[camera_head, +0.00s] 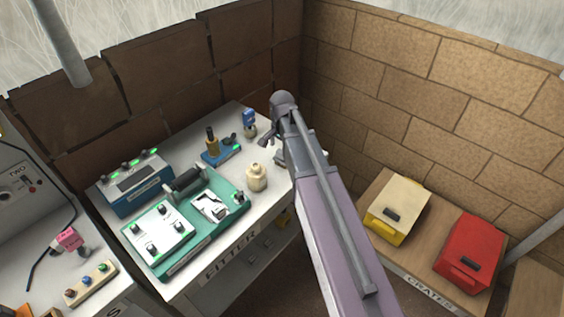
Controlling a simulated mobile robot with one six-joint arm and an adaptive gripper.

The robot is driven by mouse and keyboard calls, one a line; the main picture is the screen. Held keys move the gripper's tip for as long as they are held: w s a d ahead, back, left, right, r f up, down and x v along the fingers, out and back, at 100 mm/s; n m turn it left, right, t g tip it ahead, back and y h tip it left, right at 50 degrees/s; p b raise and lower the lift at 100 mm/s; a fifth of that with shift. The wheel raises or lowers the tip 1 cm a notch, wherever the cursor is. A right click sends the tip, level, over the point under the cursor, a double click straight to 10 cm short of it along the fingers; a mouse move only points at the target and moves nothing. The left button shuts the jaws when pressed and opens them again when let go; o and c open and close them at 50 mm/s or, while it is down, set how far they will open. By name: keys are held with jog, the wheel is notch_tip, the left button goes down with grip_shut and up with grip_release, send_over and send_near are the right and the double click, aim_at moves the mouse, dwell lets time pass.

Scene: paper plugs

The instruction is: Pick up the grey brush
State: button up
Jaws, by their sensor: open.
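I cannot make out a grey brush for sure. A dark grey cylinder (184,181) lies across the back of the teal device (190,240), but I cannot tell whether it is a brush. My gripper (268,143) is over the right back part of the white-topped table (262,216), right of a small blue-topped figure (249,122) and above and right of a cream jar (256,177). It is open, and I see nothing between its fingers. My arm hides the table's right end.
A blue box with green lights (134,184) and a blue stand with a brown-gold post (217,150) stand at the table's back. A cream crate (398,206) and a red crate (470,250) sit on a low bench at right. Brick walls close the corner.

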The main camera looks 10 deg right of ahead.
aim_at(282, 159)
jog(key=shift+f, duration=0.1)
dwell(0.3)
jog(key=shift+f+b, duration=2.5)
jog(key=shift+b, duration=0.1)
jog(key=c, duration=0.9)
